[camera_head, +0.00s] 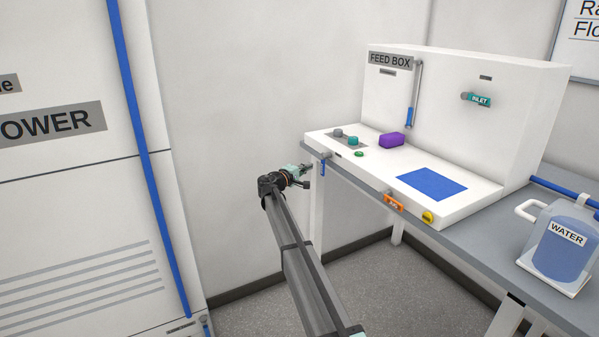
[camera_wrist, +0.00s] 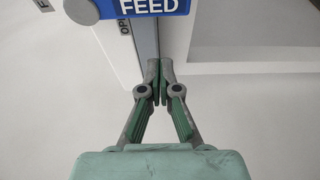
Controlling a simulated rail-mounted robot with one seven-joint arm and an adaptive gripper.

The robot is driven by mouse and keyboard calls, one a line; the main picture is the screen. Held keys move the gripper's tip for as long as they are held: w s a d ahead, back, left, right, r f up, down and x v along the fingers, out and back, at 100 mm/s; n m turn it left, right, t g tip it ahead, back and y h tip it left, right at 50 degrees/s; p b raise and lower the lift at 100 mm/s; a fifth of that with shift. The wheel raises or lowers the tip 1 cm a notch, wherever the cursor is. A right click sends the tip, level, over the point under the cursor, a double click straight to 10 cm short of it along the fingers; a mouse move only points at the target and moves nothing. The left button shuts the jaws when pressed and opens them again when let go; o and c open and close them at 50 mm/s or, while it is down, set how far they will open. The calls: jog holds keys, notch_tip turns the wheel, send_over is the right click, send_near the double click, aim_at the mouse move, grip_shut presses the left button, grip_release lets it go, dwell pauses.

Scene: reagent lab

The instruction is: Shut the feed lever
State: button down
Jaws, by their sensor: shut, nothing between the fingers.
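The feed lever shows in the wrist view as a blue handle (camera_wrist: 152,7) marked "FEED" at the top edge, with a grey round pivot (camera_wrist: 81,11) at its left end. My gripper (camera_head: 307,167) is just left of that lever. In the wrist view my gripper (camera_wrist: 160,80) is shut and empty, its fingertips below the handle with a small gap in the picture.
The bench (camera_head: 555,220) carries the feed box, with a purple block (camera_head: 391,140), an orange lever (camera_head: 393,203) and a yellow knob (camera_head: 428,217) on it. A water jug (camera_head: 563,250) stands at right. A large white cabinet (camera_head: 90,190) is at left. Open floor lies between.

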jog(key=shift+s+d, duration=0.55)
jog(key=shift+d, duration=0.25)
jog(key=shift+s+d, duration=0.55)
jog(key=shift+d, duration=0.25)
jog(key=shift+d+p, duration=0.15)
jog(key=shift+p, duration=0.15)
